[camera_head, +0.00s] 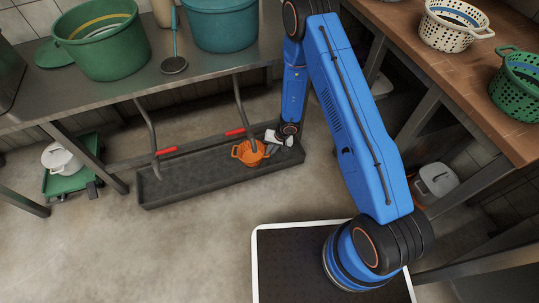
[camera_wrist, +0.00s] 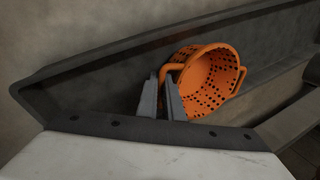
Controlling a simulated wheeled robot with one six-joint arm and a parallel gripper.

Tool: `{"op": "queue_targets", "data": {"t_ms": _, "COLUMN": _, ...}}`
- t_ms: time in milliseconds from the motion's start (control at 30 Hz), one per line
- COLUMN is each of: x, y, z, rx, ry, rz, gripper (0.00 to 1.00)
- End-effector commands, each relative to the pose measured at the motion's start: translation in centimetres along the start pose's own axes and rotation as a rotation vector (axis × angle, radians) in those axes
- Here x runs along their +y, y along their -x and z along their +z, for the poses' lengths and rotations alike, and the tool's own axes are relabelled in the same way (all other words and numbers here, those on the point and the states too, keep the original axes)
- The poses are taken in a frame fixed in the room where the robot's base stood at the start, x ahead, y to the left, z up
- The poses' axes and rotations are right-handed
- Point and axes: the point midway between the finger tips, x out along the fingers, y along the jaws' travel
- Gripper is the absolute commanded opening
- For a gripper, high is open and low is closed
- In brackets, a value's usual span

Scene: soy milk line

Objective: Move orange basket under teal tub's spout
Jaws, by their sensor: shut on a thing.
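The orange basket (camera_head: 250,154) is at the right part of the dark trough on the floor. The teal tub (camera_head: 220,27) stands on the metal table above. A grey spout pipe (camera_head: 240,108) with a red handle comes down below this tub, and its lower end overlaps the basket in the head view. My gripper (camera_head: 273,148) is at the basket's right side. In the wrist view, my gripper's fingers (camera_wrist: 162,98) are shut on a handle of the basket (camera_wrist: 207,78). I cannot tell whether the basket rests on the trough floor.
The long trough (camera_head: 190,182) is bare to the left of the basket. A second spout pipe (camera_head: 148,128) hangs there, below the green tub (camera_head: 98,42). A green cart (camera_head: 65,180) with a white pot stands at left. A wooden counter (camera_head: 440,75) is at right.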

Motion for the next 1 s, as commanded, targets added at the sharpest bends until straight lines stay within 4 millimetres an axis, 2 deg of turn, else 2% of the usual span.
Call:
{"op": "queue_targets", "data": {"t_ms": 100, "x": 0.6, "y": -1.5, "z": 0.1, "rx": -0.002, "ry": -0.002, "rz": 0.0, "gripper": 0.0}}
{"op": "queue_targets", "data": {"t_ms": 200, "x": 0.8, "y": -2.1, "z": 0.0, "rx": -0.001, "ry": 0.0, "rz": 0.0, "gripper": 0.0}}
{"op": "queue_targets", "data": {"t_ms": 467, "x": 0.8, "y": -2.2, "z": 0.0, "rx": 0.0, "ry": 0.0, "rz": 0.0, "gripper": 0.0}}
{"op": "queue_targets", "data": {"t_ms": 500, "x": 0.8, "y": -2.2, "z": 0.0, "rx": 0.0, "ry": 0.0, "rz": 0.0, "gripper": 0.14}}
{"op": "queue_targets", "data": {"t_ms": 567, "x": 0.8, "y": -2.2, "z": 0.0, "rx": 0.0, "ry": 0.0, "rz": 0.0, "gripper": 0.25}}
{"op": "queue_targets", "data": {"t_ms": 867, "x": 0.8, "y": -2.1, "z": 0.0, "rx": 0.0, "ry": 0.001, "rz": 0.0, "gripper": 0.25}}
{"op": "queue_targets", "data": {"t_ms": 1000, "x": 0.8, "y": -1.3, "z": -0.1, "rx": 0.001, "ry": 0.002, "rz": 0.0, "gripper": 0.25}}
